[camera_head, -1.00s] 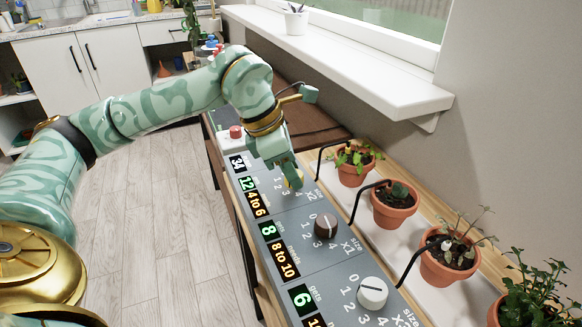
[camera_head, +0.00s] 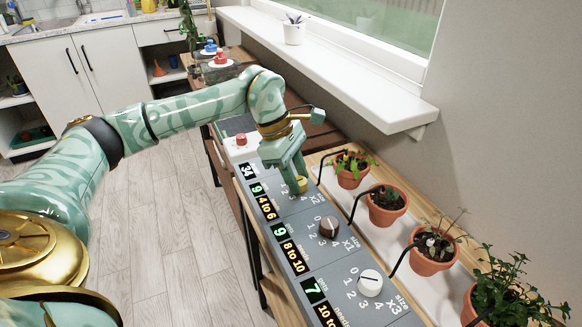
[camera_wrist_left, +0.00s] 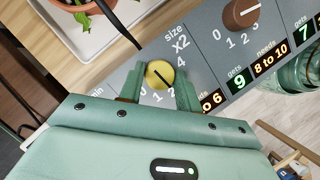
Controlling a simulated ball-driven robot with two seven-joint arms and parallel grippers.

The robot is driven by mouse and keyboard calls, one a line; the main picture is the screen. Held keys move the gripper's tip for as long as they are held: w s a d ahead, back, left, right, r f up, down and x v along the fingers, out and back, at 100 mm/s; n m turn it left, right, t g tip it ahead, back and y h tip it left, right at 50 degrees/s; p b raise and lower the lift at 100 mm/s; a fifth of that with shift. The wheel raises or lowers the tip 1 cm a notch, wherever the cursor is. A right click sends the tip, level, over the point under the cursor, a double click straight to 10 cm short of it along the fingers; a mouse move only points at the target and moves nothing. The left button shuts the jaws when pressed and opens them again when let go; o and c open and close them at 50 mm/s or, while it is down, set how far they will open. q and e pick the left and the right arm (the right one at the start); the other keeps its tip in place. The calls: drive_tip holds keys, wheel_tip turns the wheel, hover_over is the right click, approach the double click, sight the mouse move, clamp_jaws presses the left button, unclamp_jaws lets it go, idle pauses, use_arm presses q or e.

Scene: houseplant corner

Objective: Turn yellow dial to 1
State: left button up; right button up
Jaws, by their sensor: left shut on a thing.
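The yellow dial (camera_head: 301,184) is on the far part of the grey panel, in the row marked x2. It also shows in the wrist view (camera_wrist_left: 160,75), with a dark line across its face and numbers around it. I cannot tell exactly which number the line points to. My left gripper (camera_head: 296,181) reaches down over it, shut on the dial, with one finger on each side in the wrist view (camera_wrist_left: 157,88). The fingers hide some numbers. The yellow row's display (camera_head: 257,188) reads 9, above 4 to 6. My right gripper is not in view.
A brown dial (camera_head: 330,227) and a white dial (camera_head: 370,283) sit nearer on the panel; their displays read 9 and 7. A red button (camera_head: 241,139) stands beyond. Potted plants (camera_head: 387,207) with black tubes line the right side, under a white sill (camera_head: 330,62).

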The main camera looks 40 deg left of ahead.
use_arm(q)
drive_tip(key=m+g+p, duration=0.1)
drive_tip(key=m, duration=0.1)
drive_tip(key=m+p, duration=0.1)
drive_tip(key=m, duration=0.1)
drive_tip(key=shift+w+r+m+g, duration=0.2)
drive_tip(key=shift+m+g, duration=0.1)
drive_tip(key=shift+g, duration=0.1)
drive_tip(key=m+g+p, duration=0.1)
drive_tip(key=m, duration=0.3)
drive_tip(key=shift+f, duration=0.15)
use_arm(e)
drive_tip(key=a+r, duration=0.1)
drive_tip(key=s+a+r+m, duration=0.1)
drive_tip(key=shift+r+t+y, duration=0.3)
use_arm(q)
drive_tip(key=shift+g+p, duration=0.3)
drive_tip(key=shift+m, duration=0.4)
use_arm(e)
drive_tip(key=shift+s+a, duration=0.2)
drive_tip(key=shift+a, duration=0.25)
use_arm(q)
drive_tip(key=o, duration=1)
drive_tip(key=shift+c, duration=0.2)
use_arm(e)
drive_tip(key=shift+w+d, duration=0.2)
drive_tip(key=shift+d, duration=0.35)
